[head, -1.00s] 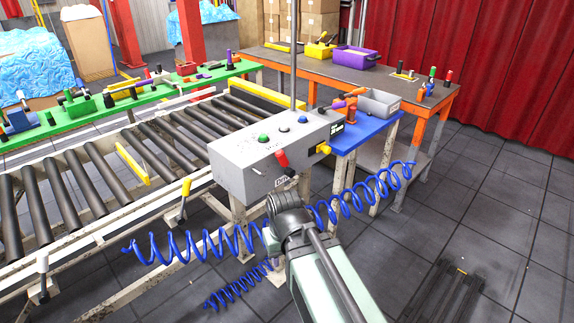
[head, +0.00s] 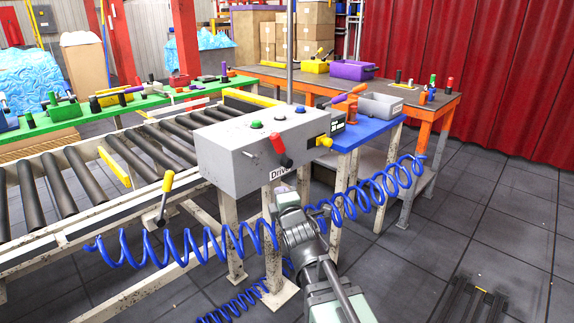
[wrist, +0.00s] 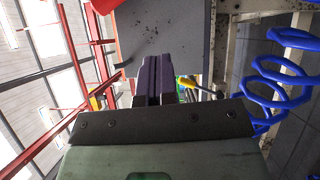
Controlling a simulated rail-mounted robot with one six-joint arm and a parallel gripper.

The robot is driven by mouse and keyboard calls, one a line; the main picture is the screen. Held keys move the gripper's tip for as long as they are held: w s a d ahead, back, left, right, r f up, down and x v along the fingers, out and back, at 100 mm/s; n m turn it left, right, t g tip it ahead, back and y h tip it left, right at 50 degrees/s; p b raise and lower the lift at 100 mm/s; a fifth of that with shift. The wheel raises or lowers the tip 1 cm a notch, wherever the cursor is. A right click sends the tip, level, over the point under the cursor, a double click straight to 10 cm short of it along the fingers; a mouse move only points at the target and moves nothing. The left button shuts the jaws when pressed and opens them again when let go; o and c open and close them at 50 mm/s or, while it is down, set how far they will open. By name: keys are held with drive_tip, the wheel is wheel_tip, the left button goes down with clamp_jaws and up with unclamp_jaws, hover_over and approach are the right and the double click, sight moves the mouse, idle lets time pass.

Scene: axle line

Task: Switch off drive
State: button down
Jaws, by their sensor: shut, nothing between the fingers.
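The grey control box (head: 225,165) marked "Drive" stands beside the roller conveyor. In the wrist view my gripper's dark fingers (wrist: 153,80) are together and empty, in front of the speckled grey box (wrist: 165,30). A red part at the top edge there is cut off.
Coiled blue hoses (head: 370,195) hang on both sides of my arm. A lever with a yellow handle (head: 168,183) stands at the conveyor's near side. A yellow knob (head: 324,142) juts from the box's right end. A blue side table (head: 370,130) adjoins it. Floor at right is mostly clear.

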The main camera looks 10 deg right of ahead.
drive_tip(key=r+n+t, duration=0.1)
drive_tip(key=n, duration=0.1)
drive_tip(key=a+r+n+t+y, duration=0.1)
drive_tip(key=r+n, duration=0.1)
drive_tip(key=shift+s+r, duration=0.2)
drive_tip(key=shift+r, duration=0.1)
drive_tip(key=p, duration=0.2)
approach(281, 150)
drive_tip(key=w+a+r, duration=0.2)
drive_tip(key=w+a, duration=0.2)
drive_tip(key=a, duration=0.2)
drive_tip(key=w+d+p, duration=0.1)
drive_tip(key=w+d+r, duration=0.1)
drive_tip(key=shift+w+d+r+p, duration=0.2)
drive_tip(key=shift+w+d+p, duration=0.2)
drive_tip(key=shift+r, duration=0.15)
